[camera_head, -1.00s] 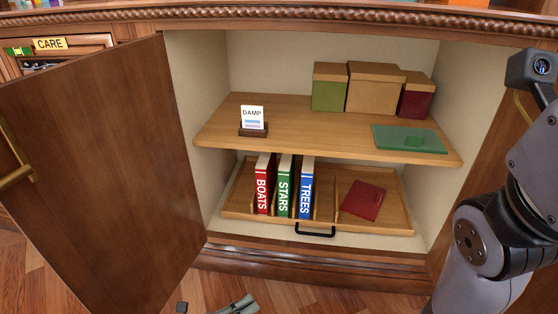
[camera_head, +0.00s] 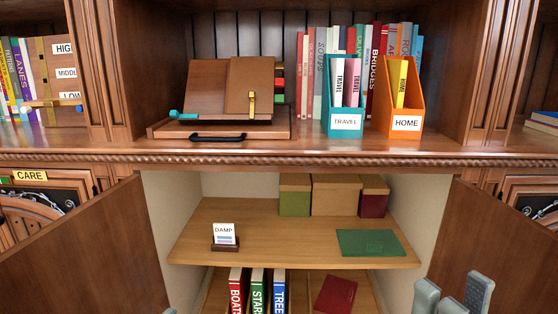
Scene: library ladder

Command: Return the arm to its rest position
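My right gripper (camera_head: 452,291) shows at the bottom right edge, in front of the right cabinet door (camera_head: 490,245). Its grey fingers stand apart with nothing seen between them, and the rest of the arm is out of frame. A tiny grey tip (camera_head: 170,311) at the bottom edge, left of centre, may be my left gripper; too little shows to tell its state. Both cabinet doors stand open, the left door (camera_head: 85,262) too.
The cabinet shelf (camera_head: 290,236) holds a DAMP card (camera_head: 224,234), boxes (camera_head: 333,195) and a green folder (camera_head: 370,243). The counter above holds a wooden stand (camera_head: 225,95), a TRAVEL file (camera_head: 343,100) and a HOME file (camera_head: 401,98).

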